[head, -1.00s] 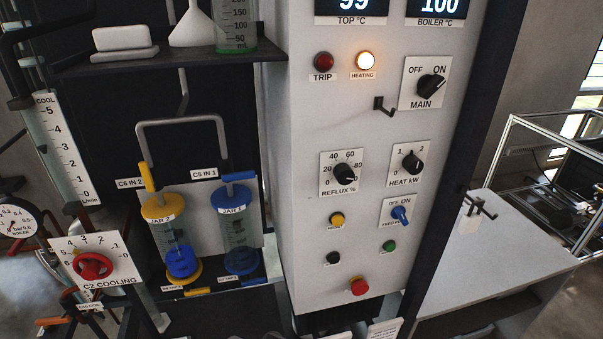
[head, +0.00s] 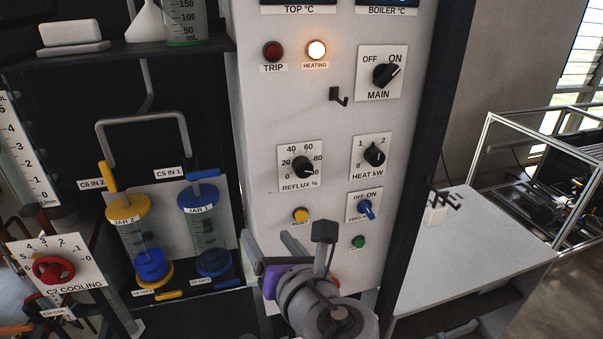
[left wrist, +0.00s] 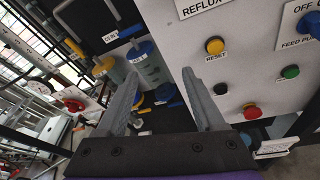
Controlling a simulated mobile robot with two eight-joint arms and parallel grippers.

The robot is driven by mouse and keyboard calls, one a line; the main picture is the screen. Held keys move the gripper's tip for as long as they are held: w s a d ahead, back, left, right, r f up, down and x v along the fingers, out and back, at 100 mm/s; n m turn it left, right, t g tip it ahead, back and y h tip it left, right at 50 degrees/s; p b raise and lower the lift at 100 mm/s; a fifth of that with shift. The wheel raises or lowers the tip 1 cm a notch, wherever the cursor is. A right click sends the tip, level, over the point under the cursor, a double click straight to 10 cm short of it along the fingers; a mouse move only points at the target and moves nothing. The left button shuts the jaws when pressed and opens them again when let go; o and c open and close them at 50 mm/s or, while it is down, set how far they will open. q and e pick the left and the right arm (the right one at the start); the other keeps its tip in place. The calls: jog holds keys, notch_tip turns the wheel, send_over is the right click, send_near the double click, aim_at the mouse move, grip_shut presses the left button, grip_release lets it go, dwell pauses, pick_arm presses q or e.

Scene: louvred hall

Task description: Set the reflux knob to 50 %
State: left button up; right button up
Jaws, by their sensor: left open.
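The reflux knob (head: 302,167) is a black knob on a white scale plate marked in percent, on the light control panel (head: 262,120). Its pointer appears turned to the lower right, near the top end of the scale. My left gripper (head: 267,238) is below and left of the knob, apart from it, with its jaws open and empty. In the left wrist view the two fingers (left wrist: 160,75) are spread, and only the edge of the REFLUX label (left wrist: 203,6) shows at the top; the knob is out of that view. My right gripper is not in view.
Jars (head: 205,232) stand left of the panel. A red button (left wrist: 251,111) sits low on the panel.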

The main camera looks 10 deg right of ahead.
aim_at(304, 170)
pick_arm(q)
jog(key=s+d+r+m+t+h, duration=0.2)
jog(key=s+d+r+m+t, duration=0.1)
jog(key=d+r+m, duration=0.45)
jog(key=shift+n, duration=0.35)
jog(key=w+b, duration=0.1)
jog(key=w, duration=0.8)
jog(key=shift+w, duration=0.2)
jog(key=shift+s+d, duration=0.1)
jog(key=shift+s, duration=0.05)
jog(key=shift+w+r, duration=0.15)
jog(key=shift+w, duration=0.3)
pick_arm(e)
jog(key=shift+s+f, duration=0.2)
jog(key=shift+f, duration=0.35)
pick_arm(q)
jog(key=shift+s, duration=0.1)
grip_shut()
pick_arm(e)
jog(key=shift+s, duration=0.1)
